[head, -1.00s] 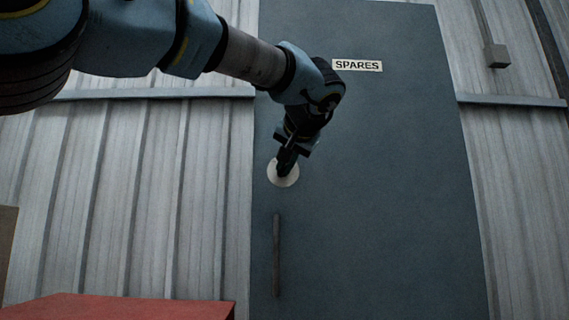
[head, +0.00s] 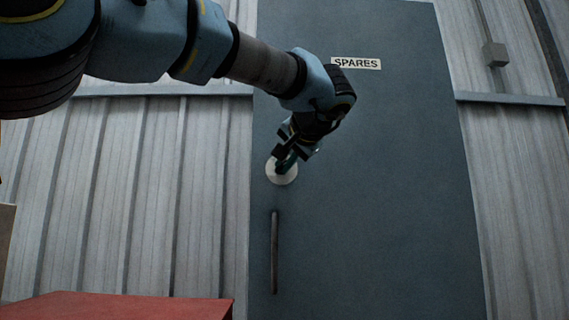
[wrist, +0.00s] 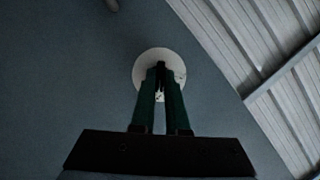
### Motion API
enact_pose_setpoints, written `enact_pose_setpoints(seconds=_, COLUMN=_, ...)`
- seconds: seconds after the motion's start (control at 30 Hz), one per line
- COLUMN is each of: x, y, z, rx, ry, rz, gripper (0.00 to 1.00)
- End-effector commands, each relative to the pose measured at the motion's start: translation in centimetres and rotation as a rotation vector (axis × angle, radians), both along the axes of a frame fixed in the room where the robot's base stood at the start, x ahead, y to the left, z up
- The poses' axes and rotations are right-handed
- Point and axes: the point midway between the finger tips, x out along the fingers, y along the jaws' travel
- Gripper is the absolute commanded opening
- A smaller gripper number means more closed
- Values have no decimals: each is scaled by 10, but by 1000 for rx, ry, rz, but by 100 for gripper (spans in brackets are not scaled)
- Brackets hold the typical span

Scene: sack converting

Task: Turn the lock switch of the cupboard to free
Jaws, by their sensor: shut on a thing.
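The cupboard (head: 370,200) is a tall blue-grey door marked SPARES. Its lock switch sits on a round pale plate (head: 285,178) above the door handle; the plate also shows in the wrist view (wrist: 148,68). My gripper (head: 283,166) is at the plate, with its two green fingers shut on the dark switch knob (wrist: 160,70) at the plate's middle. The fingers hide most of the knob, so I cannot tell which way it points. Small dark marks show at the plate's lower edge between the fingers.
A dark vertical handle (head: 274,252) is on the door below the plate. A red surface (head: 125,308) stands at the lower left. Ribbed metal wall (head: 160,190) flanks the door, with a small grey box (head: 495,54) at the upper right.

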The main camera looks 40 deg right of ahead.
Motion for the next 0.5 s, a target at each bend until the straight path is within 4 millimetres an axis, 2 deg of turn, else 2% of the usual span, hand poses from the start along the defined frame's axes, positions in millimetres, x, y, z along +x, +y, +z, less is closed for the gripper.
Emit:
enact_pose_setpoints(seconds=0.03, x=0, y=0, z=0, rx=2, ry=0, rz=0, gripper=0)
enact_pose_setpoints(seconds=0.07, x=0, y=0, z=0, rx=1, ry=0, rz=0, gripper=16)
enact_pose_setpoints(seconds=0.3, x=0, y=0, z=0, rx=0, ry=1, rz=1, gripper=42)
enact_pose_setpoints(seconds=0.5, x=0, y=0, z=0, rx=0, ry=0, rz=0, gripper=42)
